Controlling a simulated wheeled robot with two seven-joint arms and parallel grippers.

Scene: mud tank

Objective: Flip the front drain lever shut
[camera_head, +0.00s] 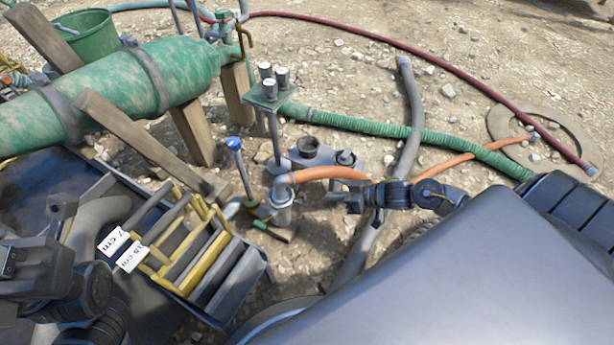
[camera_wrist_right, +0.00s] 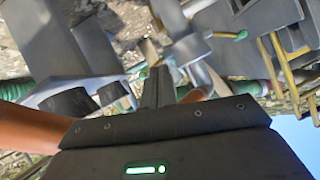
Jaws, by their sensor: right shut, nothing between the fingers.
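A thin lever with a small green grip (camera_head: 260,224) is low on the metal drain fitting (camera_head: 282,195), where an orange hose (camera_head: 320,173) ends. It looks near level, but I cannot tell its setting. In the right wrist view a green-tipped lever (camera_wrist_right: 240,35) sticks out sideways from a grey fitting (camera_wrist_right: 188,47). A taller blue-topped rod (camera_head: 234,144) stands beside the fitting. My right gripper (camera_head: 330,197) is shut and empty, right of the fitting and apart from the lever; its fingers show in the wrist view (camera_wrist_right: 158,85). My left gripper (camera_head: 8,262) is at the left edge, its fingers unclear.
The green tank (camera_head: 110,90) lies on wooden props at upper left. A dark rack with yellow bars (camera_head: 215,250) is close left of the fitting. A green hose (camera_head: 370,127), grey pipe (camera_head: 410,110) and red hose (camera_head: 400,45) cross the stony ground.

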